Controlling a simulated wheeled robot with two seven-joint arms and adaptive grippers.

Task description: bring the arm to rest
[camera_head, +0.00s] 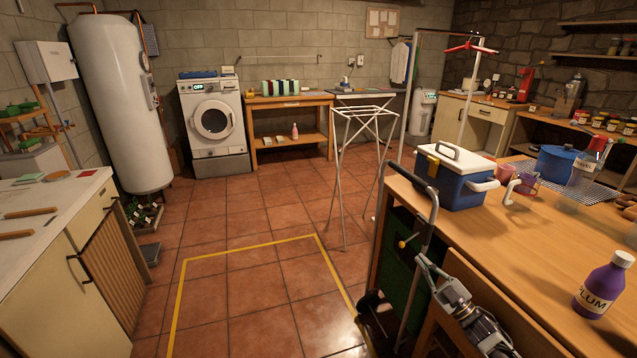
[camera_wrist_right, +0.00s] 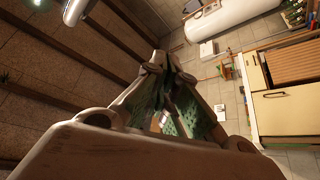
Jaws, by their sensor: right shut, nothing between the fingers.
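My right gripper (camera_head: 424,264) is at the lower right of the head view, at the end of my right arm, which comes in from the bottom edge. My left gripper is not in view.
On the table are a blue cooler (camera_head: 459,185), a purple bottle (camera_head: 604,286) and a blue pot (camera_head: 558,163). A folding rack (camera_head: 359,150) stands beyond. The tiled floor inside the yellow outline (camera_head: 245,249) is clear. A pale counter (camera_head: 55,240) stands at the left.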

